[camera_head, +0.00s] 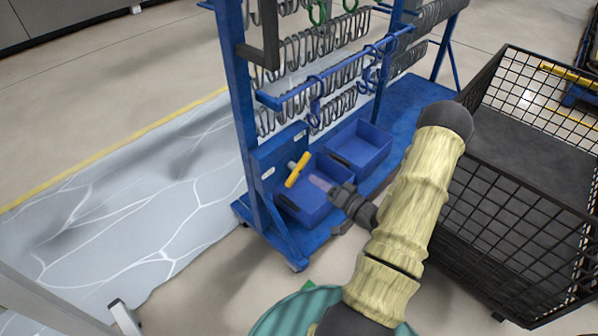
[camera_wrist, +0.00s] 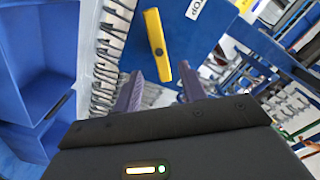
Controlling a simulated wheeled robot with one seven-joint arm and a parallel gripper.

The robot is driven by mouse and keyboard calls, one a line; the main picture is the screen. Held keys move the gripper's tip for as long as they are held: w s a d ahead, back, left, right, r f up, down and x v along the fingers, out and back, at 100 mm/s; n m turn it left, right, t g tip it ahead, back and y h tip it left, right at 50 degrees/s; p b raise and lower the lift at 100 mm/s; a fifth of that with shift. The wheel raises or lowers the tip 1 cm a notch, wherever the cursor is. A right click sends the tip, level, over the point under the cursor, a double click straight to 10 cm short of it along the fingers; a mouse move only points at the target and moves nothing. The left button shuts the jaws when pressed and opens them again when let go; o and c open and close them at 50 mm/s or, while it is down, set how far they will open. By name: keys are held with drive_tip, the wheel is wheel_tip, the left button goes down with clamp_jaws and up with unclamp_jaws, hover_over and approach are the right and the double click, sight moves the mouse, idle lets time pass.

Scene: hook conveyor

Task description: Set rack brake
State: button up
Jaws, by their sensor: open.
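The rack (camera_head: 236,90) is a blue frame hung with rows of grey hooks. A yellow brake handle (camera_head: 297,170) sits on a pale pivot at its lower left end panel, tilted. In the wrist view the yellow handle (camera_wrist: 157,40) stands nearly upright against a blue panel, with a dark bolt in its middle. My gripper (camera_head: 320,182) is just to the right of the handle in the head view, over a blue bin. In the wrist view my gripper (camera_wrist: 160,78) is open, with the handle's lower end showing between the purple fingertips. I see no contact; the depth gap is unclear.
Two blue bins (camera_head: 362,148) sit low on the rack. A black wire crate (camera_head: 520,215) stands close to the right of my arm. Hooks hang above the gripper. A grey sheet-like floor area (camera_head: 130,205) with a yellow edge line lies open at left.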

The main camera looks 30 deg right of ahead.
sight(301, 170)
drive_tip(key=b+x, duration=0.2)
drive_tip(key=x, duration=0.7)
drive_tip(key=shift+s+b, duration=0.1)
drive_tip(key=shift+b, duration=0.25)
clamp_jaws()
